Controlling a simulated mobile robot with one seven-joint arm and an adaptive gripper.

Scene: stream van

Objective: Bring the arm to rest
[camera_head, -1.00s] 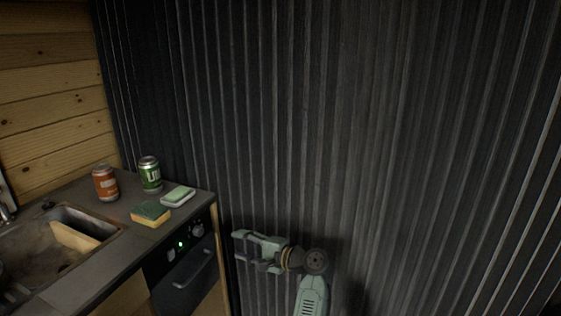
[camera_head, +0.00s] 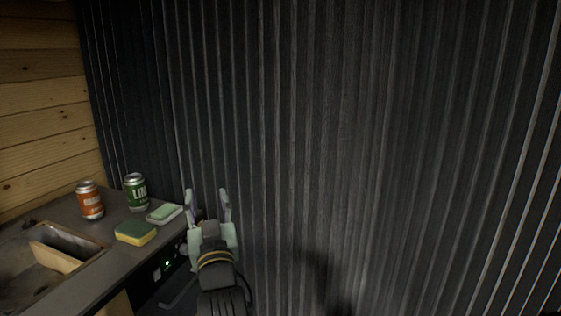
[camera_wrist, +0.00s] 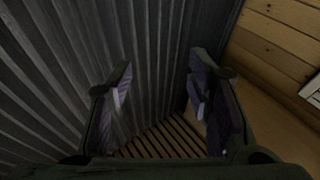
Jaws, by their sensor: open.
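My gripper (camera_head: 208,196) is open and empty in the head view, with its two fingers pointing up and away. It is at the right end of the counter, in front of the dark corrugated wall, and in the picture it overlaps the counter's corner. In the wrist view my gripper (camera_wrist: 160,90) shows its two fingers wide apart with nothing between them. Beyond them are the corrugated wall and a slatted wooden surface.
The counter (camera_head: 75,275) holds an orange can (camera_head: 89,202), a green can (camera_head: 136,193), a yellow-green sponge (camera_head: 136,232) and a pale green item in a dish (camera_head: 164,214). A sink (camera_head: 85,247) is at left. The corrugated wall (camera_head: 380,150) fills the right; the space before it looks clear.

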